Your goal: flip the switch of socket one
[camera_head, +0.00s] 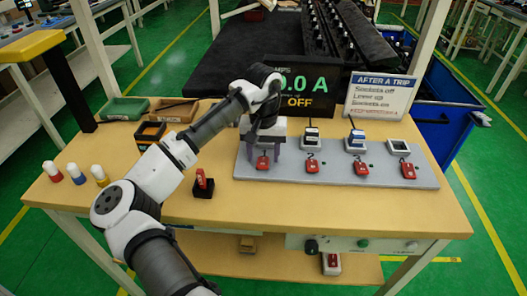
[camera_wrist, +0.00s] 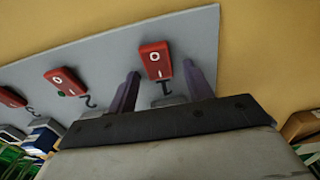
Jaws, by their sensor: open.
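A grey panel (camera_head: 335,177) on the bench carries a row of red rocker switches, each in front of a socket. The leftmost red switch (camera_head: 263,162) sits just in front of my gripper (camera_head: 264,148). In the wrist view this switch (camera_wrist: 155,60), marked O and I, lies between the open, empty fingertips of my gripper (camera_wrist: 160,69). I cannot tell whether the fingers touch it. My gripper hides the socket behind this switch. The neighbouring red switch (camera_head: 312,165) is clear of my gripper.
A display (camera_head: 303,95) reads OFF behind the panel, beside a sign (camera_head: 380,96). A red lever (camera_head: 202,180) stands left of the panel.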

